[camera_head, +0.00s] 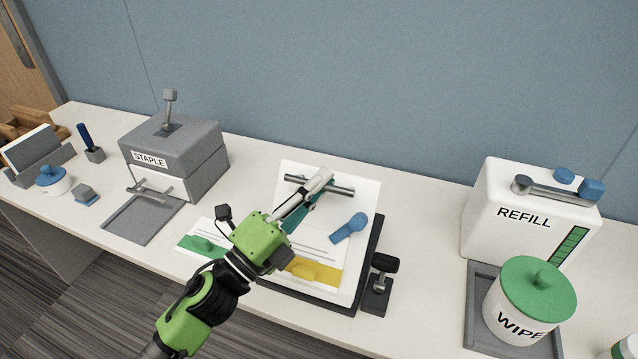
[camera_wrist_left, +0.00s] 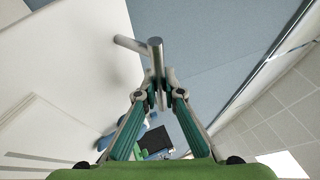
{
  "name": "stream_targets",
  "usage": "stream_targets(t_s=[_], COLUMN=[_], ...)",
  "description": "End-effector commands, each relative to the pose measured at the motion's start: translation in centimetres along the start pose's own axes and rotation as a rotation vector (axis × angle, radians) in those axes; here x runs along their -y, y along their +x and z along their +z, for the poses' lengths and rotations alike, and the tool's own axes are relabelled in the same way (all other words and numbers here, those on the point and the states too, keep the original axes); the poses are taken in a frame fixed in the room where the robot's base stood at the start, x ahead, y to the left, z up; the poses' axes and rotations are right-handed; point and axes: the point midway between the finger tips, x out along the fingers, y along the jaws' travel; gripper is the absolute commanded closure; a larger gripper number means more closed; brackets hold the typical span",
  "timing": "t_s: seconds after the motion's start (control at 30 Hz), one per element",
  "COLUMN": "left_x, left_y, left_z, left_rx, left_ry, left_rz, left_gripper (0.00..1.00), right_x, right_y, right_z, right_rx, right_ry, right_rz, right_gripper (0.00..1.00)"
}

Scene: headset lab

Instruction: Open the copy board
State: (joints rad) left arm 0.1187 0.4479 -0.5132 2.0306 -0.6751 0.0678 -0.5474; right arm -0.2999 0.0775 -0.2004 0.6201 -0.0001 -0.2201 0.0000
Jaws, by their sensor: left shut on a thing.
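The copy board is a white panel (camera_head: 362,192) on a dark base (camera_head: 376,240), in the middle of the bench. A grey bar handle (camera_head: 338,190) runs across its top end. My left gripper (camera_head: 322,180) reaches over the panel from the front and is shut on the handle. In the left wrist view the grey bar (camera_wrist_left: 155,58) is between my fingertips (camera_wrist_left: 160,95), with the white panel (camera_wrist_left: 65,65) on the left. My arm hides part of the panel's left side. My right gripper is not in view.
A blue piece (camera_head: 348,229) and a yellow strip (camera_head: 312,272) show on the board. A black knob (camera_head: 384,263) stands at its right. A grey STAPLE box (camera_head: 175,148) is left; a REFILL box (camera_head: 522,212) and WIPE tub (camera_head: 522,312) are right. The wall (camera_head: 350,80) is behind.

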Motion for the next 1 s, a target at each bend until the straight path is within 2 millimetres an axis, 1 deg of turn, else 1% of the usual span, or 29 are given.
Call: stream_targets(t_s=[0.03,0.1,0.13,0.37,0.47,0.57,0.67,0.77,1.0], left_x=[-0.2,-0.2,-0.2,-0.1,-0.1,-0.1,-0.2,-0.2,-0.2], left_y=[-0.1,-0.1,-0.1,0.0,-0.1,-0.5,-1.4,-2.9,-6.9], left_z=[-0.1,-0.1,-0.1,0.0,0.0,0.0,0.0,-0.1,0.0], left_rx=[-0.001,-0.001,-0.001,-0.001,0.000,0.000,0.001,0.001,0.002], left_ry=[-0.001,-0.001,-0.001,0.000,0.000,-0.001,-0.003,-0.003,-0.003], left_rz=[0.003,0.003,0.003,0.001,0.001,0.001,0.003,0.004,0.005], left_gripper=[1.00,0.79,0.74,0.74,0.74,0.74,0.74,0.74,0.74], right_x=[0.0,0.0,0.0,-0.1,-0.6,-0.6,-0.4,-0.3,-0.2], right_y=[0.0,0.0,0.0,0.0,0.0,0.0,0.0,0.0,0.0], right_z=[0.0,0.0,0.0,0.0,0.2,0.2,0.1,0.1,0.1], right_rx=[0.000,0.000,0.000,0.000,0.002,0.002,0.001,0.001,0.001], right_ry=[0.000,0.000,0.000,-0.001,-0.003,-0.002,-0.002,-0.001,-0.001], right_rz=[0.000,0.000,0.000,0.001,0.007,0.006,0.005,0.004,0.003], right_gripper=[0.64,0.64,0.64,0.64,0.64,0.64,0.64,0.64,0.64])
